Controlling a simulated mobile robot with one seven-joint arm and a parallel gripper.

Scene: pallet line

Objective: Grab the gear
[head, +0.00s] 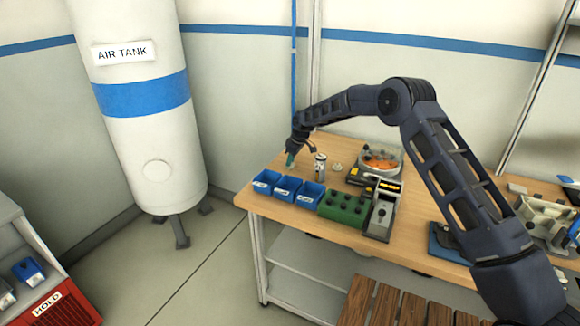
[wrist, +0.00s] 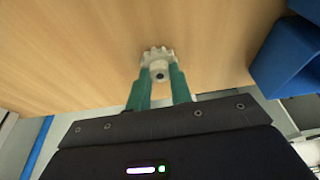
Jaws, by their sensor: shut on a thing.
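A pale gear (wrist: 157,55) with a toothed rim and a round hub shows in the wrist view, between the tips of two teal fingers. My gripper (wrist: 159,76) is shut on it. In the head view my gripper (head: 290,160) is at the far left end of the wooden table (head: 262,172), behind the blue bins. The gear cannot be made out there. I cannot tell whether it touches the table top.
Blue bins (head: 265,182) stand along the table's front left edge; a blue bin (wrist: 288,55) is close on the right in the wrist view. A can (head: 320,167), a bowl of orange pieces (head: 382,163) and a green block (head: 343,208) stand further right.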

